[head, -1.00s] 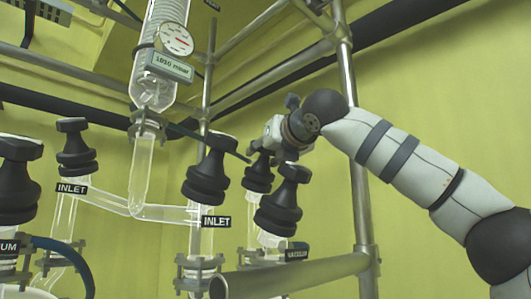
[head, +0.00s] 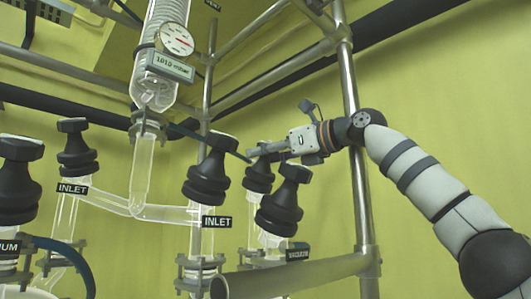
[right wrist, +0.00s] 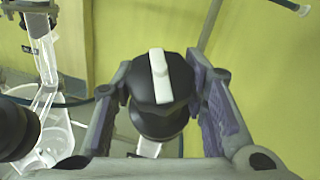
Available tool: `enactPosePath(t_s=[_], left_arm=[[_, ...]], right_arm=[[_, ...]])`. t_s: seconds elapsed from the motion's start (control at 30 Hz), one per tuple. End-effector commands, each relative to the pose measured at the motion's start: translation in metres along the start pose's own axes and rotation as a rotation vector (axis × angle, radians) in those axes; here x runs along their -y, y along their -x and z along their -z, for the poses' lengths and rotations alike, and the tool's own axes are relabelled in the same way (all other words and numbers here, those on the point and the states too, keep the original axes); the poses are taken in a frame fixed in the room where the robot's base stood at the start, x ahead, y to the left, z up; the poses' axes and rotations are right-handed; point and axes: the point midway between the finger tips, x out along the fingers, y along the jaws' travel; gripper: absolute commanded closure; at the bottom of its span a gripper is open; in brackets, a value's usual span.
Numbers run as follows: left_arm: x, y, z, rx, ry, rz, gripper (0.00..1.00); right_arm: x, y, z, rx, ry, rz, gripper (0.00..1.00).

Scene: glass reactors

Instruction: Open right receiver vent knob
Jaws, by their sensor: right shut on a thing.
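The right receiver vent knob (head: 257,181) is a black, waisted knob on a glass stem, at the back of the right-hand group in the head view. Its own label cannot be seen. My right gripper (head: 254,152) reaches it from the right and hides its top. In the right wrist view, the knob (right wrist: 157,105) has a white bar across its top and sits between the two finger pads. My right gripper (right wrist: 163,95) is shut on it, one finger at each side. My left gripper is not in view.
A similar black knob (head: 280,203) with a vacuum label (head: 298,252) stands close in front. Another black knob (head: 208,172) by the INLET label stands to the left. A vertical metal pole (head: 356,150) passes close to my right arm. A thick metal rail (head: 300,275) lies below.

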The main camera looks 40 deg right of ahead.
Motion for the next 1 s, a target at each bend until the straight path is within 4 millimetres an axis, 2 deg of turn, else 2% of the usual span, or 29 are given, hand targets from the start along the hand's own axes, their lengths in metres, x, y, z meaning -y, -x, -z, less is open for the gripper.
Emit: enactPosePath(t_s=[0.57, 0.6, 0.67, 1.0], left_arm=[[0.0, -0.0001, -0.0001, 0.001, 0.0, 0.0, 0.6], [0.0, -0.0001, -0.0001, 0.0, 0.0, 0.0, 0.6], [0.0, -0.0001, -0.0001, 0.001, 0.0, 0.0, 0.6], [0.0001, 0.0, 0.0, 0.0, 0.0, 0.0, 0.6]], right_arm=[[-0.0005, -0.0008, 0.0011, -0.005, 0.02, -0.028, 0.88], [-0.0005, -0.0008, 0.0012, -0.005, 0.02, -0.028, 0.54], [-0.0005, -0.0008, 0.0012, -0.005, 0.02, -0.028, 0.4], [-0.0005, -0.0003, 0.0004, -0.003, 0.015, -0.02, 0.39]])
